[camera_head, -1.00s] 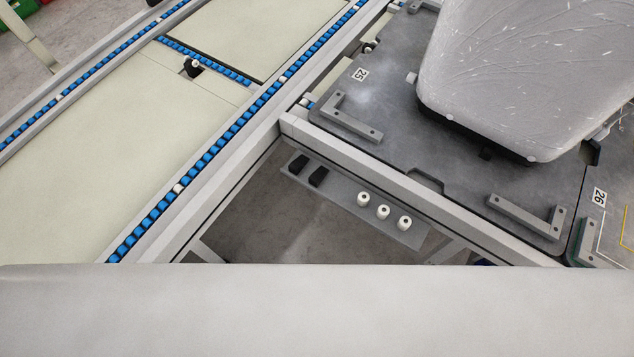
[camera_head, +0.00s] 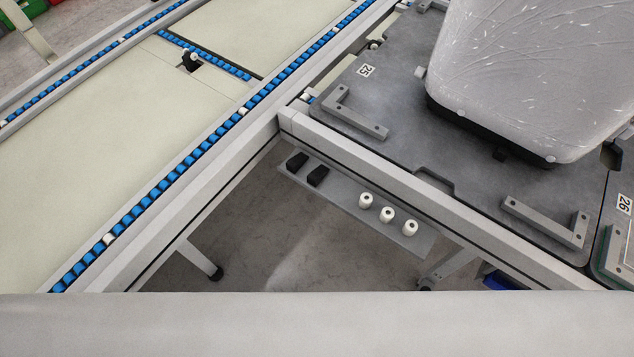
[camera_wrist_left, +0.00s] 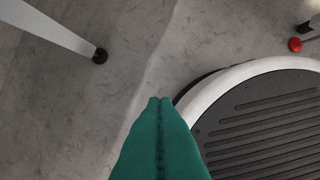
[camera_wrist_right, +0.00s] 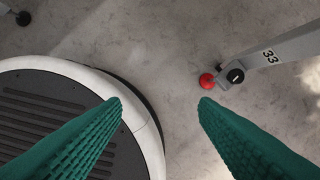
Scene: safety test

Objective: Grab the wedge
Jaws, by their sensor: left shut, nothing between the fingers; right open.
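Two small black blocks, which look like wedges, lie side by side at the left end of a narrow grey shelf in the head view: a left black wedge (camera_head: 297,161) and a right black wedge (camera_head: 318,176). The shelf (camera_head: 345,193) hangs low along the side of the workbench. My left gripper (camera_wrist_left: 160,101) has its green fingers pressed together over the floor, with nothing between them. My right gripper (camera_wrist_right: 160,103) has its green fingers spread apart, empty, above the floor. Neither gripper shows in the head view, and no wedge shows in the wrist views.
Several white rollers, such as this white roller (camera_head: 387,214), stand on the shelf right of the wedges. The bench rail (camera_head: 370,177) runs above the shelf. A conveyor (camera_head: 190,160) with blue rollers borders the left. A large wrapped grey part (camera_head: 530,75) rests on the bench.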

